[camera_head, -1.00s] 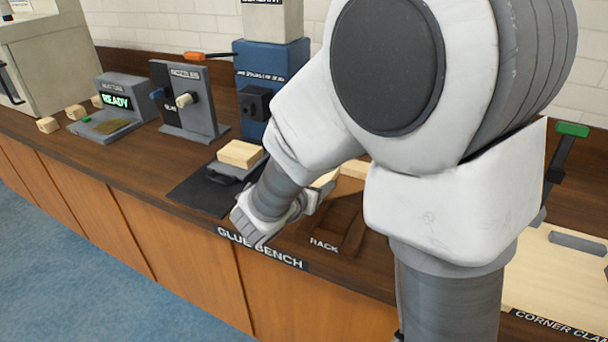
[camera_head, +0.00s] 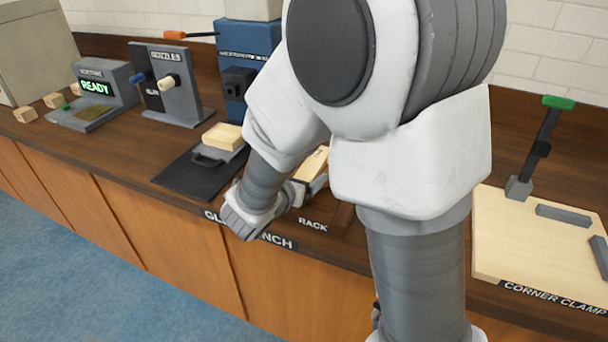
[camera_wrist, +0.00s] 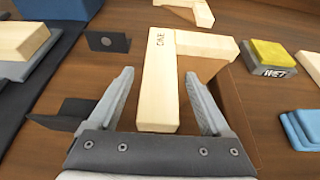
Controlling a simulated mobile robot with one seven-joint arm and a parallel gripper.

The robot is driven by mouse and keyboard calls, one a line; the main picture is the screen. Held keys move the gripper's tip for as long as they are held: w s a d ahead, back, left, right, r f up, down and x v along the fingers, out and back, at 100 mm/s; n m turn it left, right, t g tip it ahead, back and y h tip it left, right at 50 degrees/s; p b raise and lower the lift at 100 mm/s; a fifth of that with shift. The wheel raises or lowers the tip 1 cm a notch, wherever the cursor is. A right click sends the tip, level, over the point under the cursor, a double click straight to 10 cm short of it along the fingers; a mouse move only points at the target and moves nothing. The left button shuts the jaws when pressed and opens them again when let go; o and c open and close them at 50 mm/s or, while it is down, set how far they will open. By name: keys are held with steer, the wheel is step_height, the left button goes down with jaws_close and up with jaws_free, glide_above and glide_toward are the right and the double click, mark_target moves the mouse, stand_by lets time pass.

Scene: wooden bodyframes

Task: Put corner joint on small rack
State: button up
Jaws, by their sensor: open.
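The pale wooden corner joint (camera_wrist: 160,85), L-shaped with lettering on top, lies with one leg between the fingers of my gripper (camera_wrist: 160,80). The fingers are open, one on each side of that leg, with a visible gap at least on the left. In the head view part of the joint (camera_head: 312,166) shows beside my gripper (camera_head: 312,188), partly hidden by my arm. The small dark wood rack (camera_head: 340,217) is behind its RACK label on the bench, largely covered by my arm. A brown edge beside the joint (camera_wrist: 232,105) may be the rack. I cannot tell whether the joint rests on it.
A black mat (camera_head: 185,180) with a wooden block (camera_head: 223,136) lies left of my gripper. A corner clamp board (camera_head: 535,235) stands at the right. In the wrist view, a yellow-topped WET pad (camera_wrist: 270,57), blue pieces (camera_wrist: 300,128) and another wooden corner piece (camera_wrist: 190,10) lie around.

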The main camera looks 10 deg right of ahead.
steer(key=shift+r, duration=0.1)
steer(key=shift+r, duration=0.15)
steer(key=p+v, duration=0.2)
steer(key=v, duration=1)
steer(key=s+d+r+m+g, duration=0.2)
steer(key=s+d+m+g, duration=0.5)
steer(key=d+m, duration=0.5)
steer(key=s+a+r+m+t+y, duration=0.1)
steer(key=s+a+r+m+y, duration=0.1)
steer(key=m, duration=0.6)
steer(key=s+a+r+m+y, duration=0.2)
steer(key=s+m+y, duration=0.3)
steer(key=m, duration=0.3)
steer(key=shift+s+r+m+t+y, duration=0.3)
steer(key=shift+r+m+t+y, duration=0.05)
steer(key=shift+m+t+y, duration=0.05)
steer(key=shift+a+r, duration=0.1)
steer(key=shift+a, duration=0.05)
